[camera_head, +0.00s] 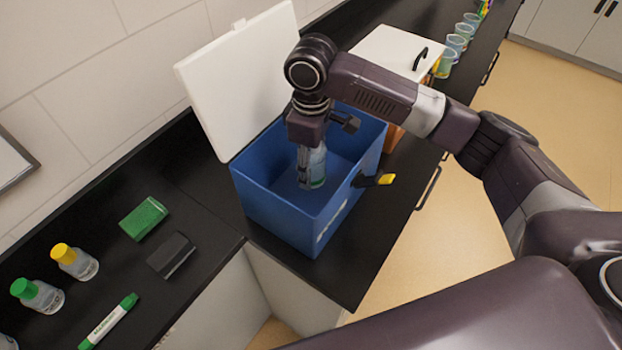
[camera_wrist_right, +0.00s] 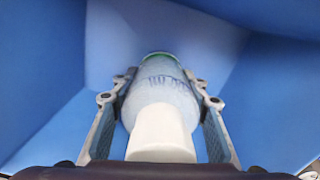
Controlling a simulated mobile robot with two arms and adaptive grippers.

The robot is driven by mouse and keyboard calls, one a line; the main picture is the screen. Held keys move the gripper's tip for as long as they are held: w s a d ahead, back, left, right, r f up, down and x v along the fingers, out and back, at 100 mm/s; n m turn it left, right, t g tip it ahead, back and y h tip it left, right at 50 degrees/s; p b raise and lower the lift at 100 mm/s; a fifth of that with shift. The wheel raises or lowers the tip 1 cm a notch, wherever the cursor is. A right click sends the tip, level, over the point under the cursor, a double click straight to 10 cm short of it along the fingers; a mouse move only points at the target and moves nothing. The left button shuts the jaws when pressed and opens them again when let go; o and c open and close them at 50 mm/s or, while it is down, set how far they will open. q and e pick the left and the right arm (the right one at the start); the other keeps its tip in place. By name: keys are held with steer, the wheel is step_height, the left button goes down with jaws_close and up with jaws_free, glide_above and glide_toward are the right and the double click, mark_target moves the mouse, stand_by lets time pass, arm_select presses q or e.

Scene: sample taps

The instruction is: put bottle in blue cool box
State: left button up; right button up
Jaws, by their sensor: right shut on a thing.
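The blue cool box (camera_head: 275,206) stands on the black counter with its white lid (camera_head: 236,75) open and leaning back. My right gripper (camera_head: 311,165) reaches down into the box, shut on the bottle (camera_head: 317,168). The bottle is clear with a greenish end, held upright inside the box walls. In the right wrist view, the bottle (camera_wrist_right: 160,100) sits between both fingers, its white cap toward the camera and blue walls around it. I cannot tell whether its base touches the box floor. My left gripper is not in view.
A yellow-tipped latch (camera_head: 385,179) sticks out at the box front. A second box with a white lid (camera_head: 397,50) stands behind to the right. Bottles with green (camera_head: 38,295) and yellow (camera_head: 75,261) caps, a green block (camera_head: 143,218), a black block (camera_head: 171,255) and a marker (camera_head: 108,321) lie left.

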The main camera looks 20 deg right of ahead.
mark_target(312, 192)
steer(key=shift+d+f, duration=0.1)
steer(key=shift+f, duration=0.6)
step_height(312, 192, down, 4)
steer(key=shift+r+p, duration=0.25)
steer(key=shift+p, duration=0.1)
steer(key=shift+f, duration=0.35)
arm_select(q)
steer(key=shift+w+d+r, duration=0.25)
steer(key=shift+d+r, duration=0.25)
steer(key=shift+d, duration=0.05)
arm_select(e)
steer(key=o, duration=1.3)
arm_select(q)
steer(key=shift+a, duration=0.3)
arm_select(e)
steer(key=shift+o, duration=0.2)
